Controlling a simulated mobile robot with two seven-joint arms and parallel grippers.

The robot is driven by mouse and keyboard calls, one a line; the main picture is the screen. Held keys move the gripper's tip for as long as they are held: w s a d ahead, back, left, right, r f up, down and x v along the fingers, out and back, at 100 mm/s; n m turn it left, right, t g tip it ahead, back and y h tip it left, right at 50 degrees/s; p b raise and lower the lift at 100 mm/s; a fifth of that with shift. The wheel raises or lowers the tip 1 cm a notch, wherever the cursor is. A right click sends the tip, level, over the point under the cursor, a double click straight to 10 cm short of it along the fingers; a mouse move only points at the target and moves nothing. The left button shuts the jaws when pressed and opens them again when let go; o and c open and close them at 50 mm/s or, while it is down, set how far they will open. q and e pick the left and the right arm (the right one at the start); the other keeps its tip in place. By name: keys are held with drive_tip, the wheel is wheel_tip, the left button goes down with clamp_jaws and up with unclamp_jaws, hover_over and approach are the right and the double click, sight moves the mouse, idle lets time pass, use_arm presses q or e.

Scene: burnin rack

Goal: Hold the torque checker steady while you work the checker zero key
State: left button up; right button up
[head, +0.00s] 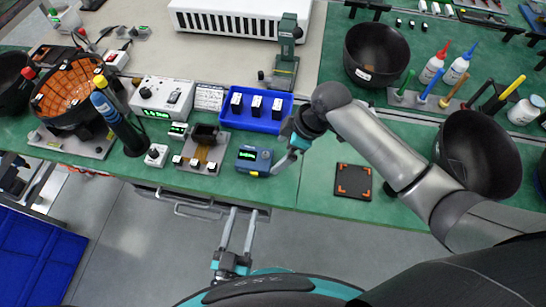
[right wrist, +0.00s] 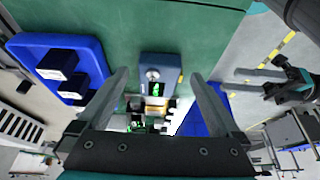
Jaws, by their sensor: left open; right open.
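The torque checker, a small blue box (head: 253,160) with a lit green display, sits on the green bench near its front edge. In the right wrist view the checker (right wrist: 160,72) shows a round silver knob beside the display, between my finger lines. My right gripper (head: 281,162) is open, just right of the checker; contact cannot be told. My left gripper (head: 242,210) is open and empty in front of the bench edge, below the checker; it also shows in the right wrist view (right wrist: 240,78). I cannot make out the zero key for certain.
A fixture plate (head: 215,150) with small blocks stands left of the checker. A blue tray (head: 270,125) with black parts lies behind it. A black pad (head: 353,182) with orange corners lies to the right, with clear bench between. A drawer handle (head: 195,207) juts below the edge.

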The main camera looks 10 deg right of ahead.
sight(272, 161)
drive_tip(key=shift+x, duration=3)
drive_tip(key=c, duration=1.4)
